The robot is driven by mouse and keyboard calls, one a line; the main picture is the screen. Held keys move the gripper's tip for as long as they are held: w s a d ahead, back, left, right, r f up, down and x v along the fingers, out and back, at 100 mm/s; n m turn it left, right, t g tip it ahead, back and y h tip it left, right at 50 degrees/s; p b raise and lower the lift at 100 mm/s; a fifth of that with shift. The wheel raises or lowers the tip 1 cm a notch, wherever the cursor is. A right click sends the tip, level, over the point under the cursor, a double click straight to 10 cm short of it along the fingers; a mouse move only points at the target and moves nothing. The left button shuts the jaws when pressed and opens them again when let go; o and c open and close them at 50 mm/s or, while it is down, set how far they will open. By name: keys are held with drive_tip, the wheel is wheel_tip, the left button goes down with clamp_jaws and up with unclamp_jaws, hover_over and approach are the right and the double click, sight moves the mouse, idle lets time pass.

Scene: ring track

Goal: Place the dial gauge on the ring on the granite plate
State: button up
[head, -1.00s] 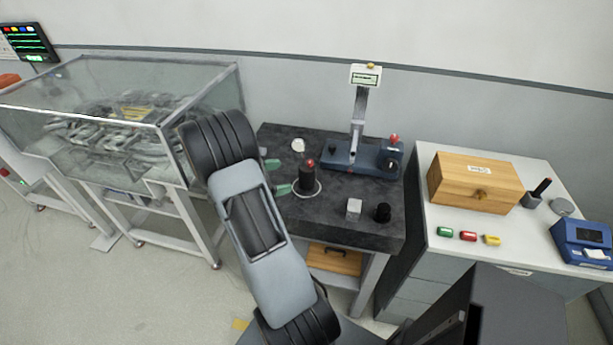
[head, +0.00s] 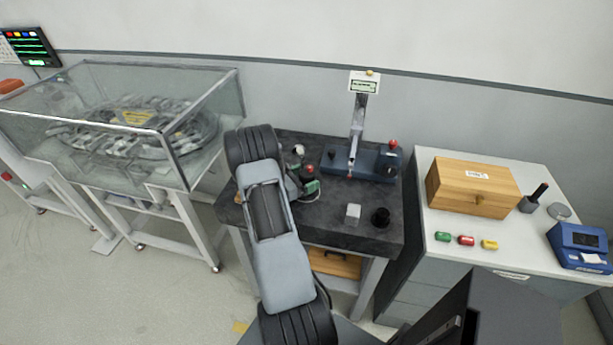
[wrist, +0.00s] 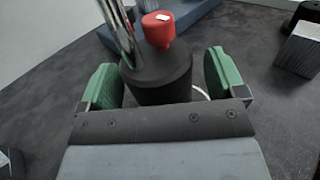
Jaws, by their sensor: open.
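The dial gauge (head: 309,171) has a dark round base with a red knob and stands upright on the dark granite plate (head: 335,228). In the wrist view its base (wrist: 160,78) is between my two green fingertips, with a bright metal post rising to the upper left. A thin piece of the pale ring (wrist: 201,93) shows at the base's right foot; the rest is hidden. My gripper (head: 304,177) is open around the base at low height; it also shows in the wrist view (wrist: 164,84). I see gaps at the fingers and cannot tell if either touches.
A blue stand with a display (head: 366,163) is at the back right of the plate. A grey block (head: 353,214) and a black cylinder (head: 381,217) sit near the front right. A cabinet with a wooden box (head: 472,187) is at right, a glass case (head: 130,120) at left.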

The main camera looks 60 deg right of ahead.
drive_tip(key=shift+d, duration=0.1)
drive_tip(key=shift+c, duration=0.4)
drive_tip(key=c, duration=1.3)
drive_tip(key=shift+c, duration=0.2)
drive_tip(key=shift+r, duration=0.15)
drive_tip(key=shift+r+b, duration=0.3)
drive_tip(key=shift+r, duration=0.25)
drive_tip(key=s+a+r+b, duration=0.1)
drive_tip(key=s+a+r, duration=0.7)
drive_tip(key=a+r, duration=0.3)
drive_tip(key=shift+s+r+b, duration=0.25)
drive_tip(key=shift+r+b, duration=0.05)
drive_tip(key=shift+b, duration=0.05)
